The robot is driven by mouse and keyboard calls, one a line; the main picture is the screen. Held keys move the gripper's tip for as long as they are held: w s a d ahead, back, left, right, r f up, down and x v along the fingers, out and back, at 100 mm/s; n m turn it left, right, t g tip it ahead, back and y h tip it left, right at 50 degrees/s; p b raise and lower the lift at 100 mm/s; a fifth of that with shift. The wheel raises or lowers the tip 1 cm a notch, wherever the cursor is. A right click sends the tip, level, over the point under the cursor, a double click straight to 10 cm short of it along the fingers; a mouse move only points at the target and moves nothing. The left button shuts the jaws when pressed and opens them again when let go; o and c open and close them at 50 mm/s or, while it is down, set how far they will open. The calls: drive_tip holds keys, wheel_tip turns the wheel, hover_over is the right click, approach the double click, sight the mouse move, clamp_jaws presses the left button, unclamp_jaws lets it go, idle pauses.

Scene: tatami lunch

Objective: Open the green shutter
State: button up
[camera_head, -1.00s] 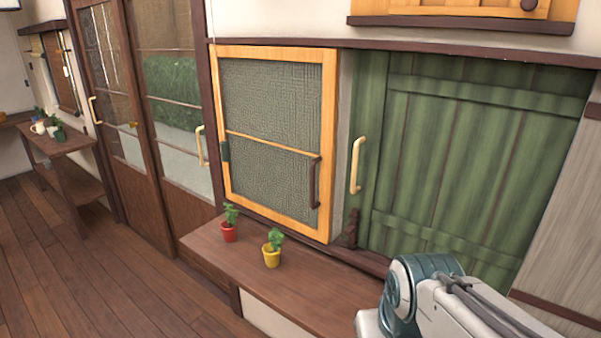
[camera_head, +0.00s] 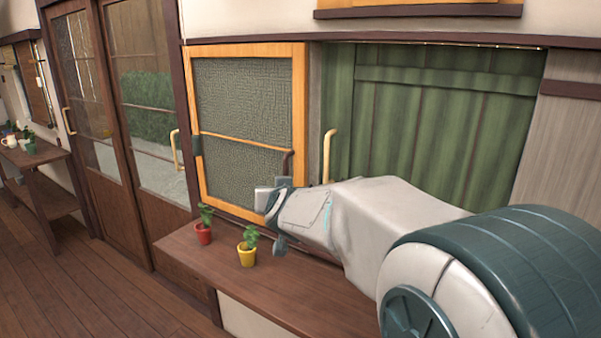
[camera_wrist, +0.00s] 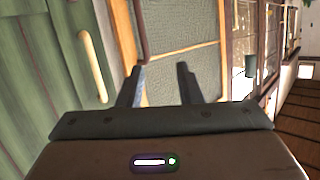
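The green shutter (camera_head: 440,125) is a plank panel set back in the wall opening at the right in the head view. It also shows at the left of the wrist view (camera_wrist: 35,75). Its pale yellow handle (camera_head: 329,155) stands upright near its left edge; in the wrist view the handle (camera_wrist: 92,65) is left of my fingers. My gripper (camera_wrist: 160,75) has two dark fingers apart with nothing between them. It points at the orange-framed screen panel (camera_head: 250,130), whose dark handle (camera_wrist: 141,30) lies ahead of the left finger. In the head view my arm hides the shutter's lower part.
A wooden ledge (camera_head: 290,295) below the window holds a red pot (camera_head: 203,233) and a yellow pot (camera_head: 247,256) with small plants, close to my arm's end. Glazed sliding doors (camera_head: 130,90) and a side table (camera_head: 40,155) stand at the left.

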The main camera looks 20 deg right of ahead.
sight(326, 162)
drive_tip(key=w+d+m+h, duration=0.1)
drive_tip(key=w+d+h, duration=0.2)
drive_tip(key=w+d, duration=0.2)
drive_tip(key=w+d+m+h, duration=0.2)
drive_tip(key=w+d+h, duration=0.1)
drive_tip(key=w+d, duration=0.2)
drive_tip(key=w+d+m+h+b, duration=0.1)
drive_tip(key=w+d+m+h, duration=0.1)
drive_tip(key=w+d, duration=0.3)
drive_tip(key=shift+w+d+f+g+h, duration=0.15)
drive_tip(key=shift+d+h, duration=0.25)
drive_tip(key=shift+d, duration=0.45)
drive_tip(key=shift+d+g+h, duration=0.25)
drive_tip(key=shift+d+h, duration=0.15)
drive_tip(key=shift+d, duration=0.45)
clamp_jaws()
